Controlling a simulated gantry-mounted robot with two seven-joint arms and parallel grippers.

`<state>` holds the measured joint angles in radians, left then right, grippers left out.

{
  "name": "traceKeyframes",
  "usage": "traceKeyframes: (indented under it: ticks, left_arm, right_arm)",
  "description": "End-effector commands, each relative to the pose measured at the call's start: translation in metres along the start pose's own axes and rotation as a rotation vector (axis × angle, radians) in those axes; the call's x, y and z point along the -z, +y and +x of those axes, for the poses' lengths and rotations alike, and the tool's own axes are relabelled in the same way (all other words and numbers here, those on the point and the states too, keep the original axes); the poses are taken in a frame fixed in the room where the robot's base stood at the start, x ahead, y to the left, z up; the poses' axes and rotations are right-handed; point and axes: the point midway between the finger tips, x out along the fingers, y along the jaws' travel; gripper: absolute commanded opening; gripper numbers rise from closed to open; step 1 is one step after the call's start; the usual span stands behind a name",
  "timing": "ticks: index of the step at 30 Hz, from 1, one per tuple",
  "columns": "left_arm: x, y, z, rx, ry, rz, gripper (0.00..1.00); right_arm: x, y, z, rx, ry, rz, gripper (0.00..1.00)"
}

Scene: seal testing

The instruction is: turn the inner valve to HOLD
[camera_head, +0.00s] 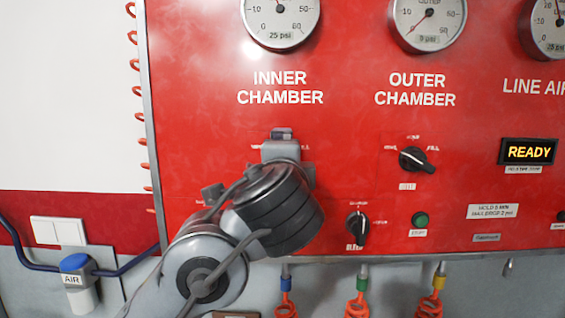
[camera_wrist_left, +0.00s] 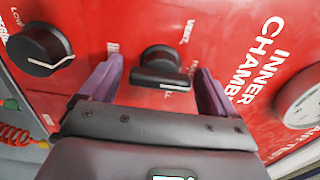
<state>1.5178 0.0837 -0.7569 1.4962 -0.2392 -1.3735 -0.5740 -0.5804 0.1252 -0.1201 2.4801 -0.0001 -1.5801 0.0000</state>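The inner valve is a black knob (camera_wrist_left: 163,66) on the red panel in the left wrist view. Its bar lies across the picture, and a small white mark shows at its lower edge. A label reading like VENT is beside it; its other labels are too small or hidden. My left gripper (camera_wrist_left: 159,70) is open, its two purple fingers on either side of the knob with gaps. I cannot tell whether they touch it. In the head view my left gripper (camera_head: 282,140) is under INNER CHAMBER and hides the inner valve. My right gripper is not in view.
A similar black outer valve knob (camera_head: 414,160) sits to the right. Another black knob (camera_head: 357,228) and a green button (camera_head: 420,219) are lower. Gauges (camera_head: 280,20) line the top. A READY display (camera_head: 529,152) is at right. Coiled orange hoses (camera_head: 286,306) hang below.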

Motion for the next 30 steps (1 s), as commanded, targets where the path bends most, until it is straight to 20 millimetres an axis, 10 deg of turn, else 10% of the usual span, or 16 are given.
traceKeyframes:
  ticks: [11, 30]
  left_arm:
    - [0.001, 0.002, -0.007, 0.000, 0.002, 0.001, 0.89]
    - [0.001, 0.001, -0.099, 0.001, 0.002, 0.000, 0.89]
  right_arm:
    - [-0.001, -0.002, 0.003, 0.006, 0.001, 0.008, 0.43]
    - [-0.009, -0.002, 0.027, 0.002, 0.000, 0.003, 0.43]
